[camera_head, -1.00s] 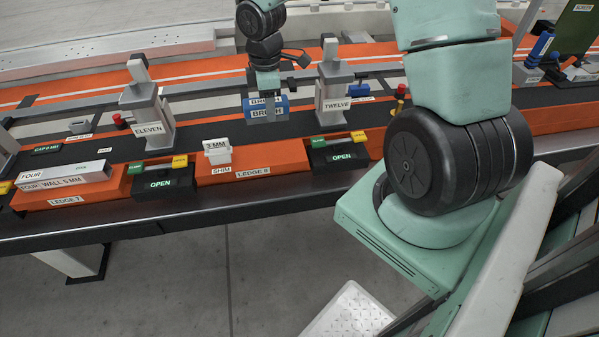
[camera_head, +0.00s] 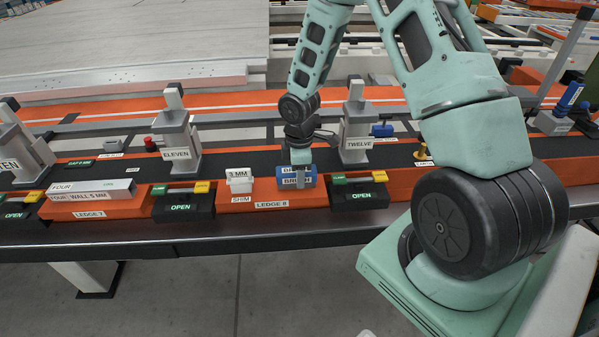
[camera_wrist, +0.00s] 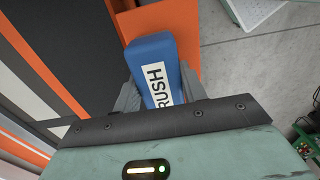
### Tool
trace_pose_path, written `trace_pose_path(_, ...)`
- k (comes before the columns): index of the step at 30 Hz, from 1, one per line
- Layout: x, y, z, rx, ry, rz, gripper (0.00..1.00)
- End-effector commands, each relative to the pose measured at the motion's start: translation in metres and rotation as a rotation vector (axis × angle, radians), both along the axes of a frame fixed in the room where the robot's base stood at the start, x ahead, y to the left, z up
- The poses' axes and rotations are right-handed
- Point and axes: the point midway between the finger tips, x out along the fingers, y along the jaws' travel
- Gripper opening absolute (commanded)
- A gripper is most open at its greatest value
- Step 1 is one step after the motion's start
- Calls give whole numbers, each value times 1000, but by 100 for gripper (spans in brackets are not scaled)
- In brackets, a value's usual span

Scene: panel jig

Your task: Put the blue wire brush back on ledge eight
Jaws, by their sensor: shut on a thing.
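The blue wire brush (camera_head: 310,181), with a white label ending in "RUSH" in the wrist view (camera_wrist: 151,52), is between the fingers of my gripper (camera_head: 299,179). The gripper is shut on it, with a finger on each side in the wrist view (camera_wrist: 160,92). The brush is at the right end of the orange ledge eight (camera_head: 262,189), marked "LEDGE 8". I cannot tell whether its underside touches the ledge. In the wrist view, orange surface (camera_wrist: 150,22) shows beyond and beside the brush.
A white 3 mm shim block (camera_head: 239,181) stands on the left part of ledge eight. Black "OPEN" clamps with green and yellow handles flank it, left (camera_head: 182,203) and right (camera_head: 358,194). Post twelve (camera_head: 355,130) stands behind right, post eleven (camera_head: 177,135) behind left.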

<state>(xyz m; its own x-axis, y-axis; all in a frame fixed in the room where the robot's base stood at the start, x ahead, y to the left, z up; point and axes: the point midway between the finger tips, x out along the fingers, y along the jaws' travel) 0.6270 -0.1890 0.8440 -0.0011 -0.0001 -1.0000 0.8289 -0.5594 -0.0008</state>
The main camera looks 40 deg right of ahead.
Motion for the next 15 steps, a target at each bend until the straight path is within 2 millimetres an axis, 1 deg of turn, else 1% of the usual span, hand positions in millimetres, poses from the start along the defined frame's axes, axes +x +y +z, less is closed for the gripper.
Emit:
trace_pose_path(4,0,0,1,0,-1,0,20)
trace_pose_path(8,0,0,-3,0,-1,0,20)
trace_pose_path(9,0,0,-2,0,-1,0,50)
trace_pose_path(10,0,0,-2,0,-1,0,58)
trace_pose_path(11,0,0,-2,0,-1,0,63)
trace_pose_path(15,0,0,-2,0,-1,0,63)
